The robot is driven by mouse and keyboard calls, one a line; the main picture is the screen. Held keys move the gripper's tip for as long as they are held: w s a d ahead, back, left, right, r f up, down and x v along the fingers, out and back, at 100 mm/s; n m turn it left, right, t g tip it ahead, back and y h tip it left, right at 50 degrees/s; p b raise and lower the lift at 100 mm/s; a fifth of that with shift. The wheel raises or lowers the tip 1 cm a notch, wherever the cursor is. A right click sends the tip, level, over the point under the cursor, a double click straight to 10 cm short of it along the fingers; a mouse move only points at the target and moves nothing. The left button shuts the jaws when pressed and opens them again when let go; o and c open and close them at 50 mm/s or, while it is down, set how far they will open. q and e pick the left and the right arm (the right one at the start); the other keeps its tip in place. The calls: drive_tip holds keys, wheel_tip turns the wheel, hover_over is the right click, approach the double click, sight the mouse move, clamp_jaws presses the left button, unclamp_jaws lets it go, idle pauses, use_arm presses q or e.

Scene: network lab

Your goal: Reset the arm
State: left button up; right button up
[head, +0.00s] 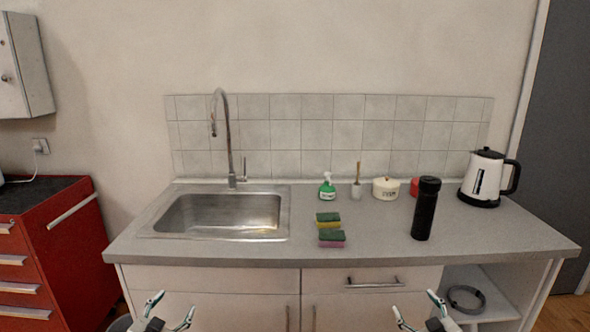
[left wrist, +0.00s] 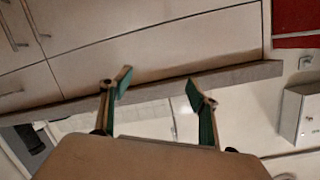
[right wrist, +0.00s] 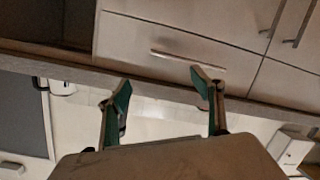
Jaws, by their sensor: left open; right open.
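My left gripper (head: 168,314) is at the bottom of the head view, left of centre, in front of the cabinet below the sink. Its fingers are spread and empty, and they also show in the left wrist view (left wrist: 158,92). My right gripper (head: 419,312) is at the bottom right of the head view, in front of the cabinet drawer. It is open and empty too, as the right wrist view (right wrist: 165,95) shows. Both grippers are below the counter edge and touch nothing that I can see. Most of both arms is out of the head view.
The grey counter (head: 375,247) carries a sink (head: 215,214), two sponges (head: 331,239), a green soap bottle (head: 327,190), a black flask (head: 425,212), a white pot (head: 385,189) and a kettle (head: 482,178). A red tool cabinet (head: 60,250) stands at the left.

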use_arm(q)
drive_tip(key=s+d+f+g+b, duration=0.1)
drive_tip(key=s+d+f, duration=0.3)
drive_tip(key=s+f, duration=0.3)
drive_tip(key=s+d+f+g+h+b, duration=0.1)
drive_tip(key=s+d+f, duration=0.4)
drive_tip(key=s, duration=1.1)
drive_tip(key=s+d+f+n+g+h+b, duration=0.1)
drive_tip(key=s+d+f, duration=0.3)
drive_tip(key=s+f, duration=0.5)
drive_tip(key=shift+s+d+f+g+b, duration=0.25)
drive_tip(key=shift+s+f+g+b, duration=0.15)
drive_tip(key=shift+s+g+b, duration=0.7)
use_arm(e)
drive_tip(key=s+a+f+g, duration=0.1)
drive_tip(key=s+a+f, duration=0.3)
drive_tip(key=s+f, duration=0.3)
drive_tip(key=s+a+f+g+y, duration=0.1)
drive_tip(key=s+a+f, duration=0.4)
drive_tip(key=s, duration=1.1)
drive_tip(key=s+a+f+m+g+y, duration=0.1)
drive_tip(key=s+a+f, duration=0.3)
drive_tip(key=s+f, duration=0.5)
drive_tip(key=shift+s+a+f+g, duration=0.25)
drive_tip(key=shift+s+f+g, duration=0.15)
drive_tip(key=shift+s+g, duration=0.7)
use_arm(q)
drive_tip(key=shift+s, duration=0.15)
use_arm(e)
drive_tip(key=shift+s, duration=0.15)
